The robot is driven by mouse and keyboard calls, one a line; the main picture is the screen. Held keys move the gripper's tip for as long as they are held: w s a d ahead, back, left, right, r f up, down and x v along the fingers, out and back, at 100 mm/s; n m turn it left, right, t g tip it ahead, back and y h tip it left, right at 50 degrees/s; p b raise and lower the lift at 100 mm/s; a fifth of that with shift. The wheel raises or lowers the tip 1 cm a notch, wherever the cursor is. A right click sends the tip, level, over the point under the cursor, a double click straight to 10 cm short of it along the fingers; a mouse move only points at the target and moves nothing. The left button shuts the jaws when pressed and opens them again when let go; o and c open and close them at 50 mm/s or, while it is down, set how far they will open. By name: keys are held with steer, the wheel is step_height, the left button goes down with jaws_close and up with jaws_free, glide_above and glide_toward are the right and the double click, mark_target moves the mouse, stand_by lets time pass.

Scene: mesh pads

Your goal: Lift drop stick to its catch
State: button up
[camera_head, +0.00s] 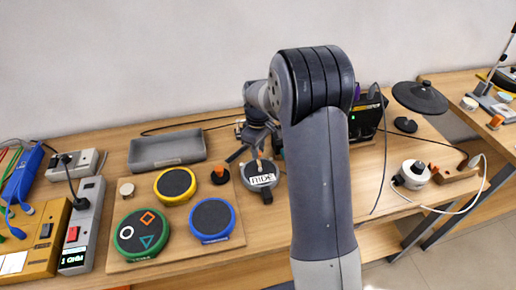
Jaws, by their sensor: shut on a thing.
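My gripper (251,160) is at the middle of the bench, over the back right part of the wooden pad board (177,249). It is shut on a small, thin brownish piece (260,163), which seems to be the drop stick. The piece stands just above or against a dark round pad labelled "RIDE" (262,182); I cannot tell whether they touch. My wrist and forearm hide what lies behind and to the right of it. I cannot make out the catch.
Yellow (175,184), green (141,234) and blue (212,219) rimmed pads sit left of my gripper, with an orange-black knob (219,175) close by. A grey tray (167,149) lies behind. Meters and cables crowd the left; a black cymbal-like pad (420,97) stands right.

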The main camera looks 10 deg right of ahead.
jaws_close()
steer(key=shift+r, duration=0.1)
steer(key=w+r+p, duration=0.6)
steer(key=r+p, duration=0.2)
steer(key=r, duration=0.2)
steer(key=shift+r, duration=0.35)
stand_by(0.3)
